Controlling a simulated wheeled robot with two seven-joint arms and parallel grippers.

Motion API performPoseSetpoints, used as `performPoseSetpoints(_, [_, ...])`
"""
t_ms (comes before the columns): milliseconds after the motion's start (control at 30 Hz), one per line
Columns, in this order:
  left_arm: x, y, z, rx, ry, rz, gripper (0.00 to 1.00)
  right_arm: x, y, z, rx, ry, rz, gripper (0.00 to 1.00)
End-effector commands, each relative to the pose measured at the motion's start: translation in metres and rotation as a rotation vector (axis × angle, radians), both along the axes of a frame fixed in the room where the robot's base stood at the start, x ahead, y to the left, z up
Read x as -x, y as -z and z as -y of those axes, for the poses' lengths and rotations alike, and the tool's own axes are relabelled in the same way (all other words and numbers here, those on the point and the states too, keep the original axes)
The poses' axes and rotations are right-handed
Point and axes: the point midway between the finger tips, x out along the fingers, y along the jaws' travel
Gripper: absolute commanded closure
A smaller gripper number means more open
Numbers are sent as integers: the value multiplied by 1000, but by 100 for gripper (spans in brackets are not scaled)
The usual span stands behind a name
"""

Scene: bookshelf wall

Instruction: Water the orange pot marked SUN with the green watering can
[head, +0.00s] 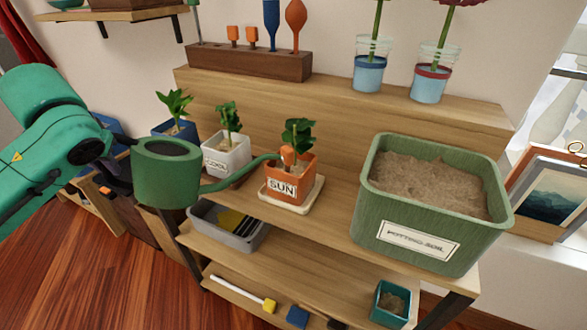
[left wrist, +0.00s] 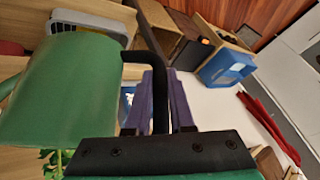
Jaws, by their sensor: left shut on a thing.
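The green watering can (head: 165,185) is held in the air at the shelf's left front. Its long spout runs right to an orange tip above the orange SUN pot (head: 281,188). The pot stands on a pale saucer (head: 296,207) and holds a leafy plant (head: 299,132). I see no water falling, and cannot tell how far the can is tilted. My left gripper (left wrist: 160,100) is shut on the can's black handle (left wrist: 158,75). In the head view it is partly hidden between my arm and the can. The can body (left wrist: 70,85) fills the left of the left wrist view.
A white labelled pot (head: 226,158) and a blue pot (head: 178,131) with plants stand left of the SUN pot. A large green potting soil bin (head: 375,215) stands to its right. A tool rack and two flower jars are on the shelf above.

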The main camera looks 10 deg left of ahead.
Motion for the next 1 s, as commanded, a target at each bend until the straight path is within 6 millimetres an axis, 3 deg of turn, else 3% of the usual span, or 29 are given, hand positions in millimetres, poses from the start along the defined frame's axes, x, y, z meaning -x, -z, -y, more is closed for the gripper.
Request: performPoseSetpoints(1000, [0, -7, 0, -13, -1, 3, 100, 0, -8, 0, 0, 0, 0, 50])
